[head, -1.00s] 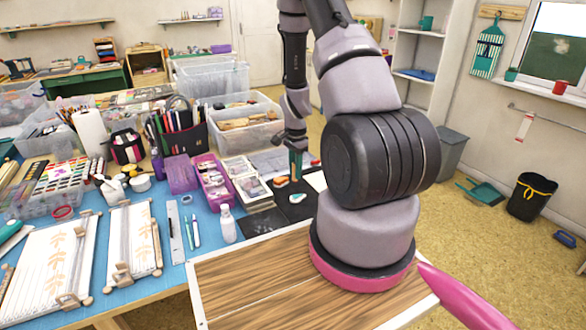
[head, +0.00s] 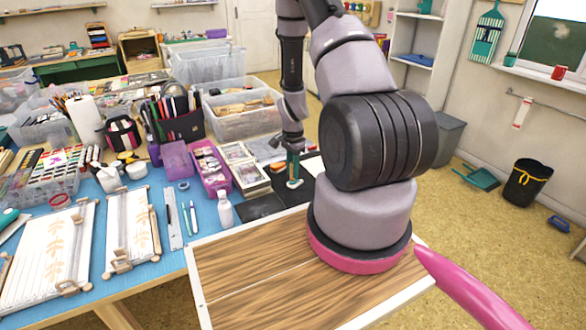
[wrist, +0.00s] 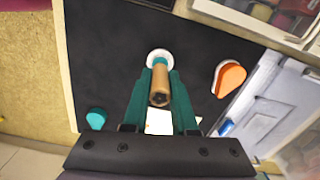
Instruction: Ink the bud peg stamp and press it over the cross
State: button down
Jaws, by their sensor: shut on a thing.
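My gripper (wrist: 160,88) is shut on the wooden peg stamp (wrist: 160,92), held between its two teal fingers. The peg's near end is dark, with a small bud-like mark. Its far end points down at a round white-rimmed inkpad (wrist: 158,56) and overlaps it in the wrist view; I cannot tell whether they touch. In the head view my gripper (head: 292,172) is low over the pad (head: 294,183). A white card (wrist: 160,122) shows partly between the fingers; no cross is visible on it.
An orange drop-shaped pad (wrist: 230,78), a teal pad (wrist: 96,118) and a blue item (wrist: 226,127) lie around the gripper on or beside the black mat (wrist: 105,60). A white bottle (head: 224,211) and pink tray (head: 212,170) stand to the left. The wooden board (head: 255,265) is clear.

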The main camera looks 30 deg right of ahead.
jog(key=shift+f, duration=0.55)
dwell(1.8)
jog(key=shift+r, duration=0.15)
jog(key=shift+r, duration=0.5)
jog(key=shift+r, duration=2.75)
